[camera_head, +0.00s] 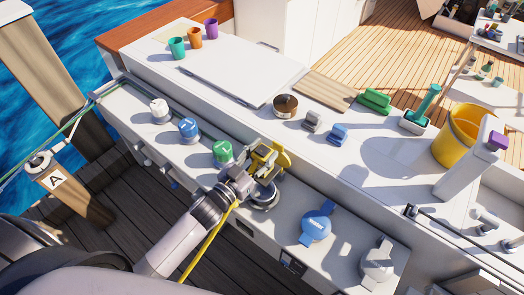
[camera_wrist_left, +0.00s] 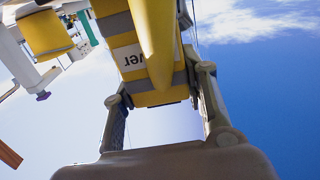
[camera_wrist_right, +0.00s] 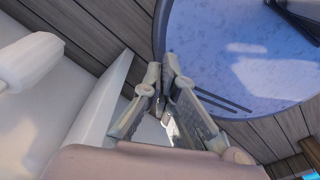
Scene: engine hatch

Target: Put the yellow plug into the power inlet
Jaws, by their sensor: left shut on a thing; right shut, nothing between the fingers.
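My left gripper (camera_head: 263,168) is shut on a yellow plug. In the left wrist view a yellow body with grey bands (camera_wrist_left: 150,98) sits between the fingers, with a partly hidden label ending in "wer" and the yellow cable in front. In the head view the yellow cable (camera_head: 208,250) hangs from the gripper toward the deck. A round metal fitting (camera_head: 264,197), likely the power inlet, shows just below the gripper. Yellow parts (camera_head: 281,157) show behind the fingers; I cannot tell lid from plug, nor whether they touch. My right gripper (camera_wrist_right: 168,62) is shut and empty.
A green cap (camera_head: 222,152) is close left of the gripper; blue (camera_head: 188,130) and white (camera_head: 159,110) caps lie beyond. Blue (camera_head: 317,225) and grey (camera_head: 377,262) caps sit to the right. A raised ledge with cups, tools and a yellow bucket (camera_head: 462,135) runs behind.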

